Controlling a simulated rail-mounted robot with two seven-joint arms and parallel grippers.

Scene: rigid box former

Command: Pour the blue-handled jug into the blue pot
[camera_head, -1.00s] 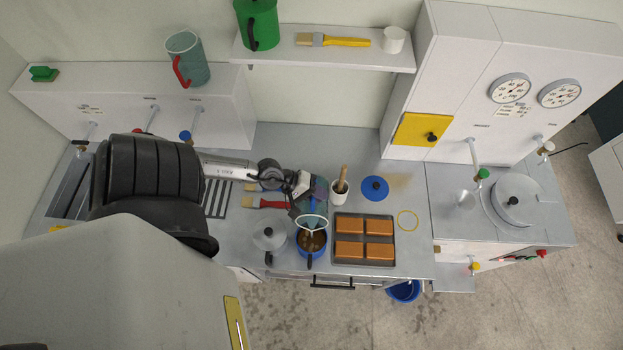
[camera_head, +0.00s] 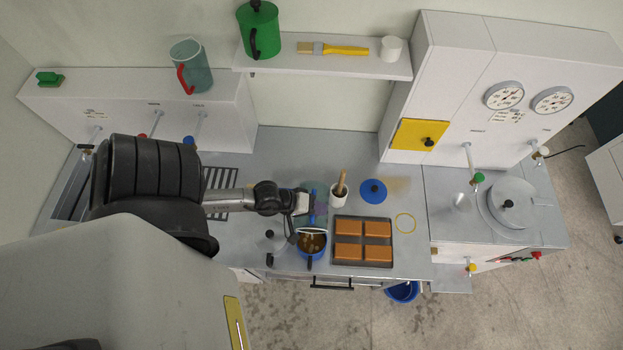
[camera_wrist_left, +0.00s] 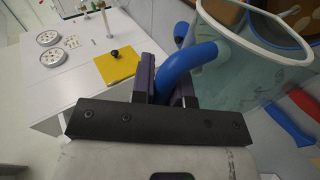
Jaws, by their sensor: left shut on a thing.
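The clear teal jug (camera_head: 320,208) is held over the counter, tipped with its mouth toward the blue pot (camera_head: 311,262). The jug also fills the upper right of the left wrist view (camera_wrist_left: 262,75). My left gripper (camera_head: 304,203) is shut on its blue handle (camera_wrist_left: 188,66). The pot stands at the counter's front with brown contents (camera_head: 311,243) showing, and the jug's pale rim is just over its back edge. I cannot tell whether anything is flowing. My right gripper is not in view.
A grey lidded pot (camera_head: 271,242) stands left of the blue pot. A tray of orange-brown blocks (camera_head: 362,263) is to its right. A white cup with a wooden-handled tool (camera_head: 339,192) and a blue lid (camera_head: 373,191) stand behind. A shelf (camera_head: 330,65) runs above.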

